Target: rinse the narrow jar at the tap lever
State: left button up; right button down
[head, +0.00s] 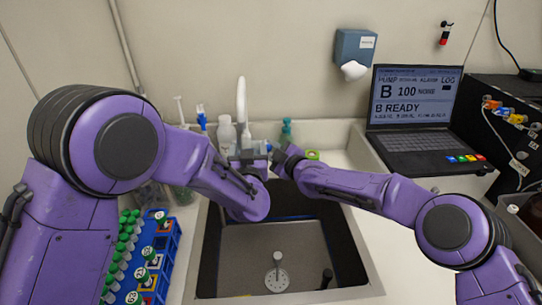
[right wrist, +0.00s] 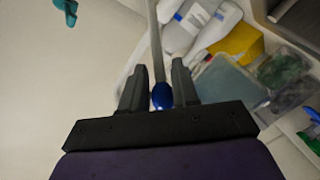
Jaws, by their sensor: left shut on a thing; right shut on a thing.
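I cannot make out the narrow jar for certain. My right gripper (head: 282,160) is just to its right, close beside it. In the right wrist view, the fingers of my right gripper (right wrist: 158,88) stand on both sides of a blue knob (right wrist: 162,97) at the end of a thin grey rod (right wrist: 155,45), which looks like the tap lever. The gripper is shut on it.
The dark sink (head: 355,235) lies below both arms, with a round drain (head: 277,280) in its floor. Bottles (head: 225,132) stand behind it. A blue rack of green-capped tubes (head: 168,250) is at the left. A laptop (head: 415,105) is at the right.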

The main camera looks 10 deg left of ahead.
jog(key=shift+w+r, duration=0.25)
jog(key=shift+r, duration=0.3)
jog(key=c, duration=1.1)
grip_release()
jog(key=shift+c, duration=0.2)
jog(key=shift+a, duration=0.1)
jog(key=v, duration=1.2)
jog(key=shift+r, duration=0.15)
